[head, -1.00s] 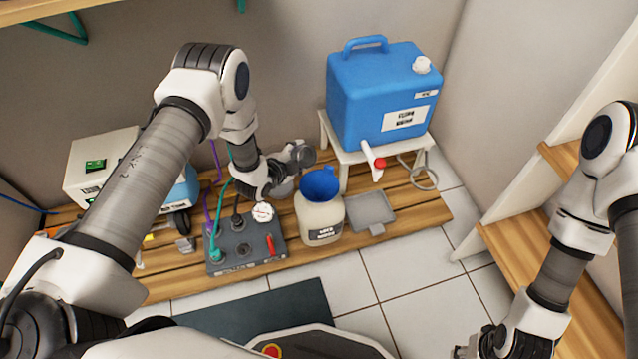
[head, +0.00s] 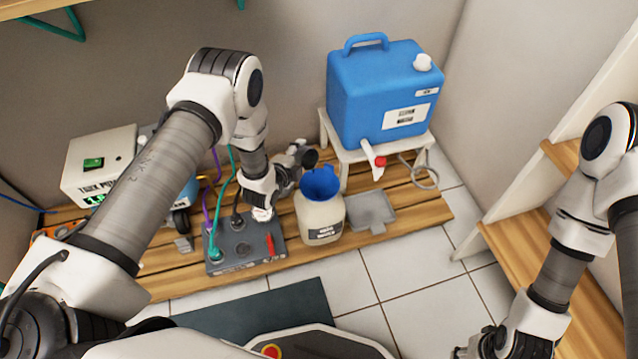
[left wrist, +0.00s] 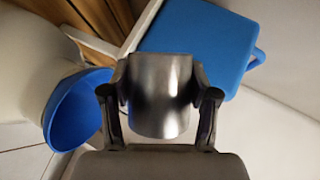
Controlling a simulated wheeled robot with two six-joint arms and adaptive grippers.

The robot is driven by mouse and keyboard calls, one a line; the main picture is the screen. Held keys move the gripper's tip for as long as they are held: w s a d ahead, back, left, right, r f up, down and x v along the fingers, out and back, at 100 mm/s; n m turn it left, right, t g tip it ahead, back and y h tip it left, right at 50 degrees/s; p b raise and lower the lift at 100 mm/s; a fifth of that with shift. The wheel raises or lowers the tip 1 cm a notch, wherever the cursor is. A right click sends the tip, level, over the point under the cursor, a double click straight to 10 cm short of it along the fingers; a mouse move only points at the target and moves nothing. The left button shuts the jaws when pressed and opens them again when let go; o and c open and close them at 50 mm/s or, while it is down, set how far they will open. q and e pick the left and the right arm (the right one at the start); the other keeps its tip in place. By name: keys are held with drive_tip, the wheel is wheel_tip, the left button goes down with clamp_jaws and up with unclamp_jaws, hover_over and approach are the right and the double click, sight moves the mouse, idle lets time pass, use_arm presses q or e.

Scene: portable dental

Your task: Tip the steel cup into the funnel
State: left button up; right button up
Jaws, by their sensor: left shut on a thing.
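The steel cup (left wrist: 160,98) is held between the two fingers of my left gripper (left wrist: 159,88) in the left wrist view. In the head view, my left gripper (head: 289,170) is just left of the blue funnel (head: 320,183), and the cup is hard to make out there. The funnel sits in the mouth of a cream jar (head: 322,218) with a label. In the left wrist view the funnel (left wrist: 75,108) opens beside the cup, with a gap in the picture. I cannot see inside the cup. My right gripper (head: 487,343) is at the bottom edge, partly cut off.
A large blue tank (head: 385,95) with a red-tipped tap stands on a white stool (head: 375,150) behind the jar. A grey control box (head: 245,248) with hoses is left of the jar. A grey tray (head: 370,212) lies right of it. Wooden shelves (head: 525,245) stand at the right.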

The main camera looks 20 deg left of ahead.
use_arm(q)
drive_tip(key=shift+r, duration=0.1)
drive_tip(key=shift+d, duration=0.15)
drive_tip(key=shift+s+d+m, duration=0.1)
drive_tip(key=shift+d+m, duration=0.05)
drive_tip(key=shift+m, duration=0.15)
drive_tip(key=shift+s+d+f+m+t+y+b, duration=0.35)
drive_tip(key=shift+d+f+m+t+y+b, duration=0.05)
drive_tip(key=shift+d+b, duration=0.25)
drive_tip(key=shift+r+m+t+y, duration=0.25)
drive_tip(key=shift+m+t+y, duration=0.05)
drive_tip(key=shift+m, duration=0.1)
idle(0.6)
drive_tip(key=shift+a+r, duration=0.1)
drive_tip(key=shift+m, duration=0.3)
